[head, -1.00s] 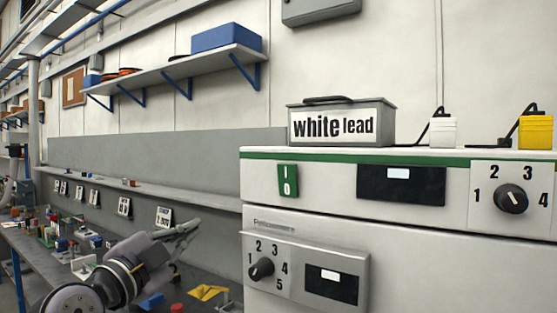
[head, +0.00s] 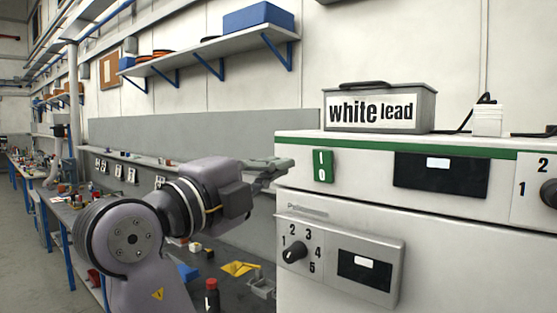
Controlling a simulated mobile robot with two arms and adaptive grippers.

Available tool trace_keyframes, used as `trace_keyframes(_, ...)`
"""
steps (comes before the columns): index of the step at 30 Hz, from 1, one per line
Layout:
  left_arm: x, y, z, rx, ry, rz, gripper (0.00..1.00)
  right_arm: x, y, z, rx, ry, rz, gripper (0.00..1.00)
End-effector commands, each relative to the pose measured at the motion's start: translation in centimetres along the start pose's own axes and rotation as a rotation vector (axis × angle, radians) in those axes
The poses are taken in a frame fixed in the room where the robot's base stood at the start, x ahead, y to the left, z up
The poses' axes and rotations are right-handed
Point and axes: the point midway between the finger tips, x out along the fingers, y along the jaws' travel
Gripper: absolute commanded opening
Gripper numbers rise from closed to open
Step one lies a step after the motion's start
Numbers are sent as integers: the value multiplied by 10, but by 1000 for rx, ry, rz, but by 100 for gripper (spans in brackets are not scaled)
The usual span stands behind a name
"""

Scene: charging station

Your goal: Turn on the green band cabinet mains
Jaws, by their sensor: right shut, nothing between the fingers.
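The green band cabinet (head: 450,220) is white with a green stripe along its top edge and stands at the right. Its green mains switch (head: 323,166), marked I and O, sits at the left end of the front. My right gripper (head: 280,165) is shut and empty, at about the switch's height and just left of it in the picture. A gap shows between its tips and the switch. Whether the rocker is pressed at I or O is too small to tell. My left gripper is not in view.
The cabinet front also has a dark display (head: 441,175), a black dial at the right edge and a lower panel (head: 340,255) with a numbered dial. A "white lead" box (head: 378,108) stands on top. A cluttered workbench runs along the wall at left.

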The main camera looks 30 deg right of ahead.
Motion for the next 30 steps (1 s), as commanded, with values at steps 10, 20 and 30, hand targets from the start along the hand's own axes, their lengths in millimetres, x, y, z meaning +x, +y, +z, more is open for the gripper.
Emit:
trace_keyframes(10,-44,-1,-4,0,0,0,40,77,-6,-1,-4,5,-2,0)
trace_keyframes(20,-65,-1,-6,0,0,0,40,112,-2,0,-3,1,-1,0)
trace_keyframes(30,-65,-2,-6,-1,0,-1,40,115,0,0,-1,-1,0,0)
